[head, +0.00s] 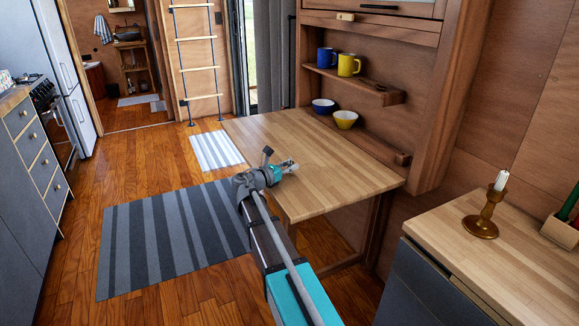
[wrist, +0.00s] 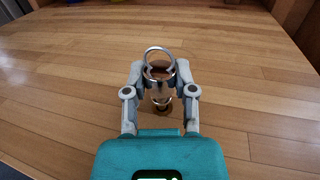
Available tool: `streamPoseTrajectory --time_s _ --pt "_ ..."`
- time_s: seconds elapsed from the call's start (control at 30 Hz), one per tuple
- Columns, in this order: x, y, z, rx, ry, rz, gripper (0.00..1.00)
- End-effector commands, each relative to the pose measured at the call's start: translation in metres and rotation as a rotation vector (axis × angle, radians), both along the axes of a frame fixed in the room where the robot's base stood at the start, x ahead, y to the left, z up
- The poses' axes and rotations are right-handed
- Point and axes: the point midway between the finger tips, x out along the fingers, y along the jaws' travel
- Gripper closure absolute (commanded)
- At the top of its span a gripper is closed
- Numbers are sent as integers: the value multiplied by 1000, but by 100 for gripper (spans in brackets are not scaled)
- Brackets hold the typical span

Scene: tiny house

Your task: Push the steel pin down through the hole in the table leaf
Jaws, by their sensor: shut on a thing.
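The table leaf (head: 330,150) is a pale wooden fold-down top, level and attached at the wall side; it fills most of the wrist view (wrist: 250,90). My gripper (head: 290,167) is low over the leaf's near left part. In the wrist view my gripper (wrist: 160,74) has its fingers closed around the steel pin (wrist: 158,48), whose ring stands up between the fingertips. Below the ring, a shiny round part shows between the fingers over the wood. The hole is mostly hidden there, and I cannot tell how deep the pin sits.
A blue bowl (head: 323,105) and a yellow bowl (head: 345,119) sit at the leaf's wall side. Mugs (head: 348,64) stand on the shelf above. A counter with a candle holder (head: 481,220) is at right. The leaf around my gripper is clear.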

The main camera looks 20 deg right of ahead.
Motion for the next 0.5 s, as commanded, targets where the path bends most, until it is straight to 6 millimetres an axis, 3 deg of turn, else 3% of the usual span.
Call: streamPoseTrajectory --time_s 0.03,0.07,0.23,0.27,0.5 --pt "0 0 -2 0 0 0 100" --pt "0 0 -1 0 0 0 61" --pt "0 0 -1 0 0 0 30" --pt "0 0 -1 0 0 0 25" --pt "0 0 -1 0 0 0 25"
